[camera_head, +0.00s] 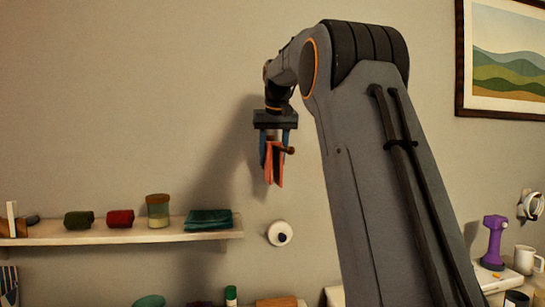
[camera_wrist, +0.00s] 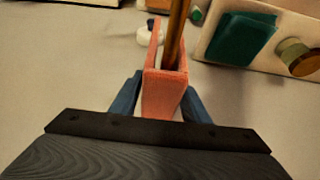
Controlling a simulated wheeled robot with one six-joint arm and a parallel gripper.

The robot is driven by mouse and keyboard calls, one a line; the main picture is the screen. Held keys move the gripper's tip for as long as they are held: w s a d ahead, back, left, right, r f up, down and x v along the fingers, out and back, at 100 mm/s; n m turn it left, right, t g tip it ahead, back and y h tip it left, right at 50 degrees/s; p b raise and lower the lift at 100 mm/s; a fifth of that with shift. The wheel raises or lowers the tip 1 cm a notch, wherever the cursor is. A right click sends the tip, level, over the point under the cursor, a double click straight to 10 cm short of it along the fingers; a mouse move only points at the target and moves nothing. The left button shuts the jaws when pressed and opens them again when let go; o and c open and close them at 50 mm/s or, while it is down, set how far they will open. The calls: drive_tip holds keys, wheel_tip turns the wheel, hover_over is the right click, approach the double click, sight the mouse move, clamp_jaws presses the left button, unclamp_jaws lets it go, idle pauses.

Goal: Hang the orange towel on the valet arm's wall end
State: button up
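The orange towel (camera_head: 273,168) hangs folded from my gripper (camera_head: 274,148), below the wrist, in front of the wall. In the wrist view the towel (camera_wrist: 164,92) sits between the two blue fingers, which appear to press on its sides. The valet arm shows as a brown rod (camera_wrist: 176,32) running between the towel's two hanging layers. In the head view only its dark knobbed end (camera_head: 290,150) shows, beside the towel. Whether the towel's fold rests on the rod is hard to tell.
A wall shelf (camera_head: 130,236) at left holds a folded teal cloth (camera_head: 208,219), a jar (camera_head: 158,210) and red and green rolls. A round white wall fixture (camera_head: 279,233) is below my gripper. A purple device (camera_head: 493,242) and mug (camera_head: 526,260) stand at right.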

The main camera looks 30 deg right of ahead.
drive_tip(key=shift+o, duration=1)
drive_tip(key=shift+b+v, duration=0.4)
drive_tip(key=shift+v, duration=3.55)
